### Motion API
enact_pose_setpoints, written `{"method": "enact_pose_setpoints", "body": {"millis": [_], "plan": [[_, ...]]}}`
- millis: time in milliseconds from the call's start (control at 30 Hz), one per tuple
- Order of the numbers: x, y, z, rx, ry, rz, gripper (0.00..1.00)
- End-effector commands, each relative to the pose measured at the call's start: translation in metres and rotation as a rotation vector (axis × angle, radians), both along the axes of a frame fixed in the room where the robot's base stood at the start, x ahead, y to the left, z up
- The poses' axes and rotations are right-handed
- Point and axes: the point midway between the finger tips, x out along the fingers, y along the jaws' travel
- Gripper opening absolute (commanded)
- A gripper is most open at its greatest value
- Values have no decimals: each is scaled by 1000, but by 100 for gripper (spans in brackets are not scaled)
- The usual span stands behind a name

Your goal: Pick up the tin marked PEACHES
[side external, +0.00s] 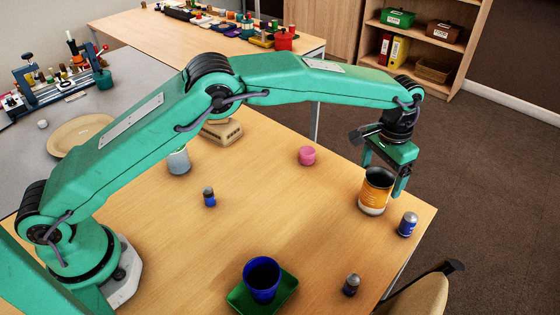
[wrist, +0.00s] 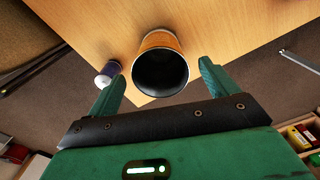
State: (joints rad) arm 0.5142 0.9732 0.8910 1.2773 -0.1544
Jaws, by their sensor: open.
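An orange tin (side external: 372,192) with a cream lower band and a dark open top stands upright near the table's right corner. Its label is too small to read, so I cannot confirm PEACHES. In the wrist view the tin (wrist: 160,40) shows its dark mouth between the tips of my two fingers. My gripper (side external: 385,174) is open and empty, pointing down at the tin's far side, with one finger partly behind it. In the wrist view my gripper (wrist: 161,70) has a finger on each side of the tin; whether either touches it I cannot tell.
A blue shaker (side external: 408,225) stands close beside the tin, near the table edge. A pink cup (side external: 307,155), a small blue bottle (side external: 209,197), a dark shaker (side external: 351,285) and a blue cup (side external: 252,283) on a green tray (side external: 288,286) stand elsewhere. The table's middle is clear.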

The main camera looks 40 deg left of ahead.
Motion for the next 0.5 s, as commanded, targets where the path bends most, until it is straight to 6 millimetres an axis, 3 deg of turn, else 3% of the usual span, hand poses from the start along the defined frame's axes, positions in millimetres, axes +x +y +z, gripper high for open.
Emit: {"method": "enact_pose_setpoints", "body": {"millis": [167, 500], "plan": [[-1, 1, -9, 1, 3, 0, 86], [-2, 1, -46, 1, 2, 0, 86]]}}
